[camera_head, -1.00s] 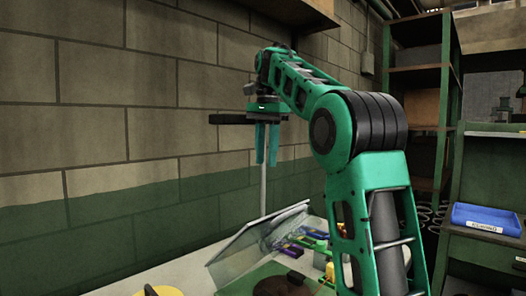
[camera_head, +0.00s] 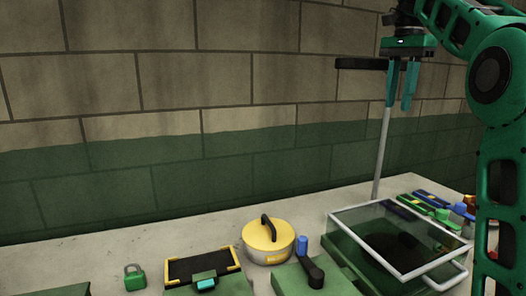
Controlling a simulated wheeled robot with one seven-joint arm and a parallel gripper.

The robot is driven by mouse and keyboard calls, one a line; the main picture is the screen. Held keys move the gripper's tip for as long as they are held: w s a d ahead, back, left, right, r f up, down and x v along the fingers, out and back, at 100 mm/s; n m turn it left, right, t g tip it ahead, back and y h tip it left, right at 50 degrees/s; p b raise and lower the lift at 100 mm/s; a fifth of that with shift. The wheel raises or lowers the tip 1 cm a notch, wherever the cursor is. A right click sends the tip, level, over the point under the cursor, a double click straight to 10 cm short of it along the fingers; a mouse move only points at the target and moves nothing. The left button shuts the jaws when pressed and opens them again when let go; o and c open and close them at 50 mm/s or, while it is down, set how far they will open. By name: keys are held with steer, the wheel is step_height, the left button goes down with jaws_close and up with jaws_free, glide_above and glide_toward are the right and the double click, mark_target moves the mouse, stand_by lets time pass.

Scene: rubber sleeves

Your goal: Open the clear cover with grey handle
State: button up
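The clear cover (camera_head: 375,225) has a pale grey frame and lies over a green box at the lower right. Dark contents show dimly through it. My gripper (camera_head: 400,104) is high above the bench near the wall, above and behind the cover. Its two teal fingers point down with a gap between them, and nothing is held. It does not touch the cover.
Left of the cover are a black-handled green box (camera_head: 312,272), a yellow-lidded pot (camera_head: 268,236), a yellow-cornered black case (camera_head: 203,268) and a green padlock (camera_head: 134,276). Colourful items (camera_head: 432,207) lie behind the cover. A thin grey pole (camera_head: 382,155) stands at the wall.

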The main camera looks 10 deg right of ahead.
steer(key=s+d+f+n, duration=0.1)
steer(key=s+f+n, duration=0.4)
steer(key=s+f, duration=1.2)
step_height(320, 180, down, 3)
steer(key=shift+s+d+r, duration=0.15)
steer(key=shift+s+d, duration=0.1)
steer(key=shift+s, duration=0.15)
steer(key=s+a+f+n, duration=0.1)
steer(key=s+f, duration=0.4)
steer(key=s+a+f+n, duration=0.1)
steer(key=s+f, duration=0.4)
steer(key=f, duration=0.1)
steer(key=s+a+f+n, duration=0.1)
steer(key=s+f, duration=0.4)
steer(key=shift+s+a+f+n, duration=0.1)
steer(key=shift+s+f+n, duration=0.3)
steer(key=c, duration=0.4)
steer(key=shift+s+f+g, duration=0.15)
steer(key=shift+f+g, duration=0.05)
steer(key=shift+g, duration=0.1)
jaws_close()
steer(key=shift+s+a, duration=0.1)
